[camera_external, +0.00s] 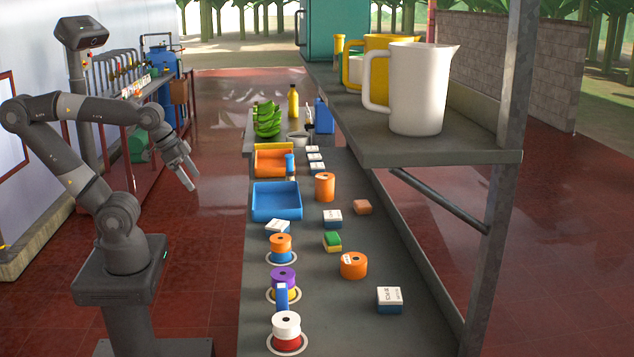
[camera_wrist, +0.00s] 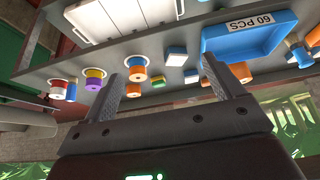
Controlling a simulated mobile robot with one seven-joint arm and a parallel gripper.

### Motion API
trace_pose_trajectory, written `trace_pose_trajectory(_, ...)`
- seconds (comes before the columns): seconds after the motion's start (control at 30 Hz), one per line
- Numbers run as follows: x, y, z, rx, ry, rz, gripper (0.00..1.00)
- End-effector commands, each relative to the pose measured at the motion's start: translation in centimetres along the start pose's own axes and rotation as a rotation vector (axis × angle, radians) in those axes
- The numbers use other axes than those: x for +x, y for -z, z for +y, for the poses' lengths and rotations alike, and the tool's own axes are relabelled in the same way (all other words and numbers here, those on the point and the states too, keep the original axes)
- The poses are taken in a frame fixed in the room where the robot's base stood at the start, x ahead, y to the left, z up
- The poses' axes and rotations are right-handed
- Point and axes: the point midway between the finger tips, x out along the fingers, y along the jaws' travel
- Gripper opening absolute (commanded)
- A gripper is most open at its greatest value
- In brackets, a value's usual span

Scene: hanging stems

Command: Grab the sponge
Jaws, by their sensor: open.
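A small green and yellow block (camera_external: 332,241), which looks like the sponge, lies on the grey counter (camera_external: 320,300) between a white-topped blue box and an orange spool. It also shows small in the wrist view (camera_wrist: 158,82), which is turned upside down. My gripper (camera_external: 191,178) is in the air left of the counter, well apart from the block, with its fingers pointing down and right. In the wrist view my gripper (camera_wrist: 173,65) has its two fingers spread, with nothing held between them.
Around the block are a white-topped blue box (camera_external: 333,218), an orange spool (camera_external: 353,265) and an orange-pink block (camera_external: 362,207). A blue bin (camera_external: 276,201) and stacked spools line the counter's left side. A shelf (camera_external: 430,146) with a white pitcher (camera_external: 416,90) overhangs the right side.

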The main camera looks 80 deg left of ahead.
Motion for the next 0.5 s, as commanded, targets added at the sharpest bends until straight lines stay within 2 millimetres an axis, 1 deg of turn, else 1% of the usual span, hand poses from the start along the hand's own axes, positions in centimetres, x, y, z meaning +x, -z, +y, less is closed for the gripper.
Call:
trace_pose_trajectory(0.07, 0.0, 0.0, 0.0, 0.0, 0.0, 0.0, 0.86)
trace_pose_trajectory(0.13, 0.0, 0.0, 0.0, 0.0, 0.0, 0.0, 0.82)
trace_pose_trajectory(0.37, 0.0, 0.1, 0.0, 0.0, 0.0, 0.0, 0.82)
trace_pose_trajectory(0.43, 0.0, 0.4, 0.0, -0.001, 0.0, -0.004, 0.82)
trace_pose_trajectory(0.5, -0.1, 1.2, 0.1, -0.003, -0.002, -0.015, 0.82)
